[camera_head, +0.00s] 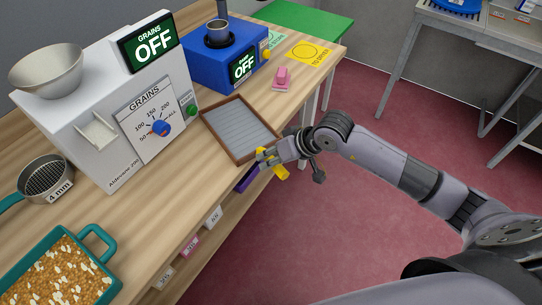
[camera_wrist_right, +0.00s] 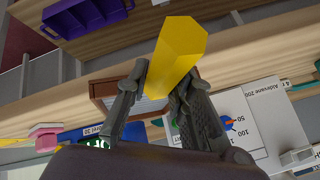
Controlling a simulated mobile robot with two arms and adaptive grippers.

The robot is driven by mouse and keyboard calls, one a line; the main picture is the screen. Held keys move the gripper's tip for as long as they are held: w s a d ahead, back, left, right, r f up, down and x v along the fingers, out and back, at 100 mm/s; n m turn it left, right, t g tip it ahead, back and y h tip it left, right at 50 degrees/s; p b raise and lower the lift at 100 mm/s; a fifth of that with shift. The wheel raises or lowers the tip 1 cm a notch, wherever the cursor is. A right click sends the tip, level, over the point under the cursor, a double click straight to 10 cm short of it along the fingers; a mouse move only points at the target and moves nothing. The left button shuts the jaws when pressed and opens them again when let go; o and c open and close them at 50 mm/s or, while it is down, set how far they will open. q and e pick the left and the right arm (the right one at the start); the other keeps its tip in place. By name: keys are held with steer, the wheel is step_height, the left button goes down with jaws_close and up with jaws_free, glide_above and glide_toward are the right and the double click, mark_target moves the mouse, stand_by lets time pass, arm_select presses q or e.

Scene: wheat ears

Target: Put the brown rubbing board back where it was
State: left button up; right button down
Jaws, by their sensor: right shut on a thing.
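A brown-framed board with a grey ribbed face (camera_head: 240,128) lies flat on the wooden bench near its front edge. It fits the brown rubbing board best; part of its brown frame also shows behind the fingers in the wrist view (camera_wrist_right: 103,90). My right gripper (camera_head: 270,158) is at the board's near right corner, by the bench edge. It is shut on a yellow block-like piece (camera_wrist_right: 176,52), which sticks out beyond the fingers. I cannot tell whether the gripper or the yellow piece touches the board. My left gripper is not in view.
A white grain counter (camera_head: 118,155) and a blue machine (camera_head: 205,68) stand behind the board. A pink object (camera_head: 282,76) and a yellow mat (camera_head: 309,53) lie beyond it. A teal tray of grain (camera_head: 108,240) and a sieve (camera_head: 46,173) are at left. A purple bin (camera_head: 247,178) is below the bench edge.

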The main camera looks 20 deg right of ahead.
steer(key=c, duration=1.9)
jaws_free()
steer(key=shift+f, duration=0.1)
steer(key=o, duration=0.5)
steer(key=shift+r, duration=0.2)
steer(key=shift+s+d+r, duration=0.2)
steer(key=shift+d+r, duration=0.05)
steer(key=shift+d, duration=0.05)
steer(key=b+v, duration=0.3)
steer(key=v, duration=0.8)
